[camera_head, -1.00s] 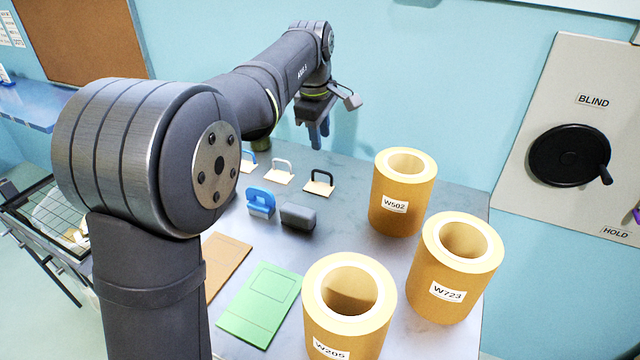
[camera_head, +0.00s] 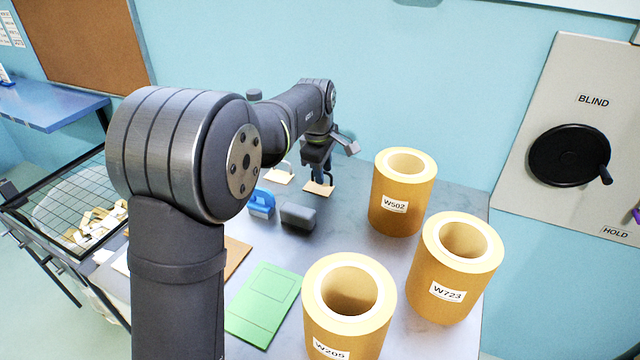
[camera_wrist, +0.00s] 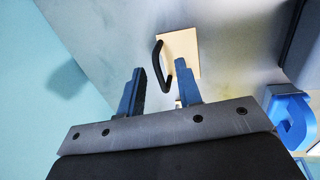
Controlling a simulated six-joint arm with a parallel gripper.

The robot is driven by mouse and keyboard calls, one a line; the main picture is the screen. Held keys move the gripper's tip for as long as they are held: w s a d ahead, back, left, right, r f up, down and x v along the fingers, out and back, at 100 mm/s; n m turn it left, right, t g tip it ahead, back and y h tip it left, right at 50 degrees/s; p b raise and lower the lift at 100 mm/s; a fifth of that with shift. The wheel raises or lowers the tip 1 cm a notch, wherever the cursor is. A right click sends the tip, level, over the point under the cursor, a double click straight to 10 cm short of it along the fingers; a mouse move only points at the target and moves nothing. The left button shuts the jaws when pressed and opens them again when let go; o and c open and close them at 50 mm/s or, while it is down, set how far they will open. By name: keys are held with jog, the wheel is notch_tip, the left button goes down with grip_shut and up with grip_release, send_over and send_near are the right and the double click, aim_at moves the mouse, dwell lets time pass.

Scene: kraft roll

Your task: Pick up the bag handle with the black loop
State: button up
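The bag handle with the black loop stands on a pale square card (camera_head: 317,188) on the grey table. In the wrist view its black loop (camera_wrist: 158,58) rises from the card (camera_wrist: 184,48) between my fingertips. My gripper (camera_head: 319,178) points down over this handle, and its two blue fingers hide most of the loop in the head view. In the wrist view the fingers (camera_wrist: 160,68) are apart, one on each side of the loop, so my gripper is open. I cannot tell whether a finger touches the loop.
Kraft rolls (camera_head: 398,205) fill the right side. A green sheet (camera_head: 262,305) lies in front.

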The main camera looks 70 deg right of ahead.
grip_shut()
jog(key=shift+r, duration=0.15)
